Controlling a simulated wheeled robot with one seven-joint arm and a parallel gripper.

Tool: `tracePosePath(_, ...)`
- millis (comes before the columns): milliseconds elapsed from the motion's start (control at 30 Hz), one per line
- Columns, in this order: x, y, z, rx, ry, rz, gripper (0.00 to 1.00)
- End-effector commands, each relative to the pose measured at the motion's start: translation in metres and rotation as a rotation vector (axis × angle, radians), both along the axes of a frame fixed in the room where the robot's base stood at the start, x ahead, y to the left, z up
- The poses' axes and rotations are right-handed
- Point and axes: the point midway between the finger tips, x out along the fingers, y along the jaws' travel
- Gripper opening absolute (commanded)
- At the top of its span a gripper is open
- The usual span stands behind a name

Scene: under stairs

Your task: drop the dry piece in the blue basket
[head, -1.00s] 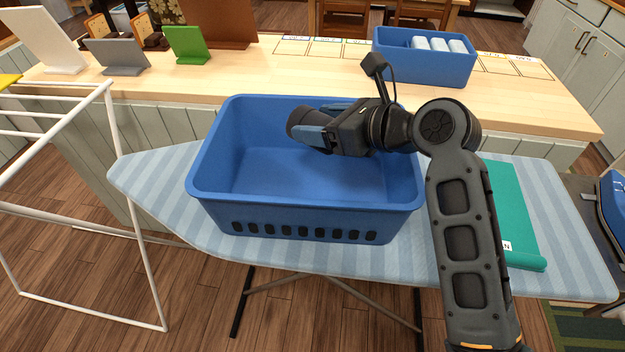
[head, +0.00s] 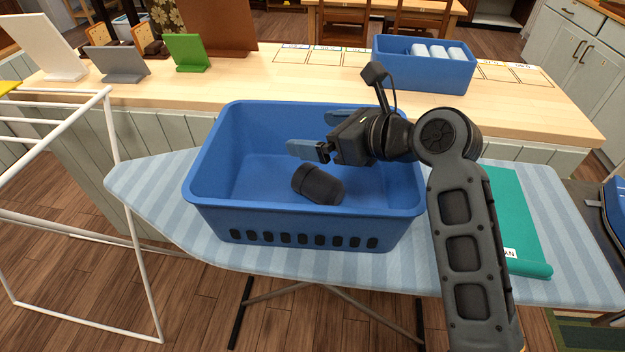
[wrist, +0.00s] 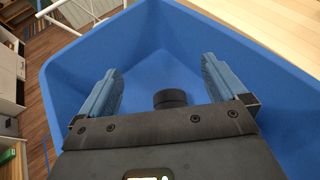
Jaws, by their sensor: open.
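The blue basket (head: 215,185) stands on the striped ironing board in the head view, and its walls fill much of the wrist view (wrist: 75,80). A dark rolled piece (head: 318,184) is inside the basket, tilted, below my gripper. In the wrist view the dark piece (wrist: 170,98) shows between and beyond the fingers, partly hidden by the gripper body. My gripper (head: 315,133) is open and empty, over the right part of the basket, with its fingers apart. The piece is apart from the fingers in the head view.
The ironing board (head: 150,185) also carries a teal roll (head: 515,220) at right. A white drying rack (head: 135,250) stands at left. Behind is a wooden counter (head: 300,80) with upright boards and a smaller blue bin (head: 425,75) holding white rolls.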

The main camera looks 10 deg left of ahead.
Motion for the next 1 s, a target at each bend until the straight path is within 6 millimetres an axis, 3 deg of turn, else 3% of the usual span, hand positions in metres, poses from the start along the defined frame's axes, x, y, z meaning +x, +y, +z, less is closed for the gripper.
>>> tracePosePath(533, -0.033, -0.054, 0.026, 0.001, -0.001, -0.001, 0.99)
tracePosePath(1000, -0.038, -0.061, 0.03, 0.0, 0.0, 0.0, 0.99)
